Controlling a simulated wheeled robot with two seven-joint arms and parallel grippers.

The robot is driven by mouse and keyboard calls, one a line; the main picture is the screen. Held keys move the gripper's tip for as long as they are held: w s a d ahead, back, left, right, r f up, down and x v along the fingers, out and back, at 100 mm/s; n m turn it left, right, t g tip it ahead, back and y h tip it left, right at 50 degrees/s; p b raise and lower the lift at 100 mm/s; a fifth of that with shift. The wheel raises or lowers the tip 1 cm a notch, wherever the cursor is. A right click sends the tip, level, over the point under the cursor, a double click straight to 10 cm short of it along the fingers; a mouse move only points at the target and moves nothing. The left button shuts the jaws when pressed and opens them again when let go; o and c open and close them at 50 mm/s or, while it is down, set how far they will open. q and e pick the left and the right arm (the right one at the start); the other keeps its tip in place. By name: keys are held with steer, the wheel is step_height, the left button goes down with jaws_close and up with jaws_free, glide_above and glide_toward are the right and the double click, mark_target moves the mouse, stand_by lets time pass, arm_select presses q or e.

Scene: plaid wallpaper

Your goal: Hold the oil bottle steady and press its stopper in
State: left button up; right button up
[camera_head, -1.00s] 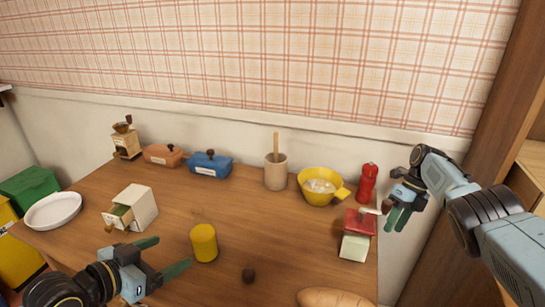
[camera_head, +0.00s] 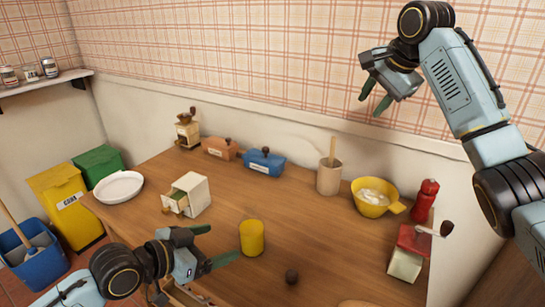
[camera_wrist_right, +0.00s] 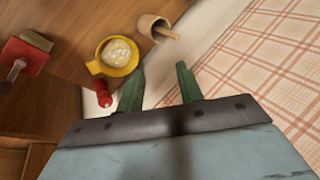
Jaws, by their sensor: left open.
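A yellow cylinder (camera_head: 252,238), seemingly the oil in a clear bottle, stands upright on the table; any glass around it is too faint to make out. A small dark brown round piece (camera_head: 291,276), possibly the stopper, lies on the table to its right and nearer me. My left gripper (camera_head: 216,246) is open and empty, just left of the yellow cylinder, its fingers pointing towards it. My right gripper (camera_head: 375,97) is raised high before the wallpaper, far from both, its fingers apart. Its fingers also show empty in the right wrist view (camera_wrist_right: 159,88).
Along the wall stand a grinder (camera_head: 188,130), an orange box (camera_head: 221,148), a blue box (camera_head: 264,163), a mortar (camera_head: 328,178), a yellow bowl (camera_head: 368,207) and a red mill (camera_head: 425,198). A red-topped box (camera_head: 410,248) with a handle is at right. A small drawer box (camera_head: 196,194) and white plate (camera_head: 119,186) are left.

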mark_target(256, 229)
arm_select(q)
steer(key=x, duration=1.3)
steer(key=shift+w+d, duration=0.1)
steer(key=shift+d, duration=0.1)
arm_select(e)
steer(key=s+a+f+n+y, duration=0.1)
steer(key=s+a+f+n, duration=0.1)
steer(key=a+n, duration=0.5)
steer(key=s+a+f+n+g+y, duration=0.1)
steer(key=s+a+f+n, duration=0.1)
steer(key=s+a+n, duration=0.3)
steer(key=s+a+f+n+g+y, duration=0.1)
steer(key=s+a+f+n, duration=0.2)
steer(key=a+n, duration=0.8)
steer(key=shift+s+a, duration=0.4)
steer(key=shift+s, duration=0.1)
steer(key=shift+f, duration=0.1)
arm_select(q)
steer(key=c, duration=1.2)
steer(key=shift+c, duration=0.2)
